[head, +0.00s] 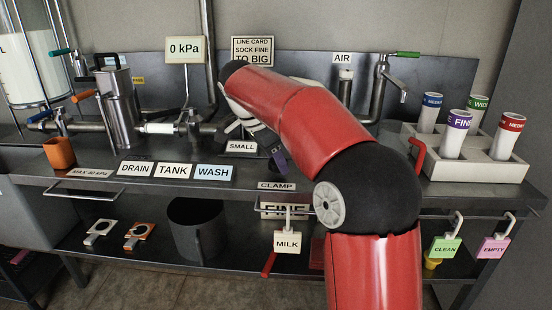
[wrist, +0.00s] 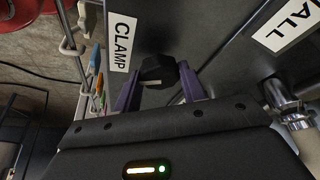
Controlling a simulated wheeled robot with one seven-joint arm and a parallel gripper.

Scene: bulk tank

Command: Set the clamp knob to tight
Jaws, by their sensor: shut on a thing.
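The clamp knob (wrist: 158,68) is a dark, faceted knob on the grey metal bench, beside the CLAMP label (wrist: 122,43) in the wrist view. A small pale mark shows on the knob's near side. My gripper (wrist: 156,76) has its two purple fingers on either side of the knob and is shut on it. In the head view my red arm hides the knob and most of my gripper; a purple finger (head: 281,161) shows just above the CLAMP label (head: 277,186). I cannot read which setting the knob is at.
The SMALL sign (head: 241,147) stands left of my arm. DRAIN, TANK and WASH plates (head: 174,171) lie along the bench front. A rack (head: 470,165) of labelled tubes stands at right. The gauge sign (head: 185,49) reads 0 kPa. A MILK tag (head: 287,242) hangs below the front edge.

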